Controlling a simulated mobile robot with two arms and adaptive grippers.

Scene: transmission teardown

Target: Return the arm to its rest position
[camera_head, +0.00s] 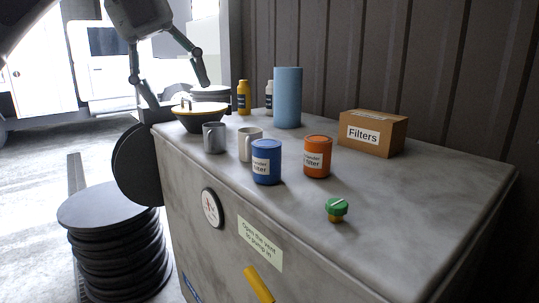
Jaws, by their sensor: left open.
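My left gripper (180,95) hangs down from the top left of the head view. Its two fingers are spread wide and nothing is between them. The fingertips are above the far left corner of the grey cabinet top (440,185), close over a dark bowl-like part with a yellowish top (201,108). I cannot tell whether they touch it. My right gripper is not in view.
A grey mug (214,138), a pale mug (249,144), a blue can (266,162), an orange can (317,157), a green-capped part (337,208), a blue cylinder (287,98) and a Filters box (372,134) stand on the cabinet. Stacked discs (105,207) are on the floor.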

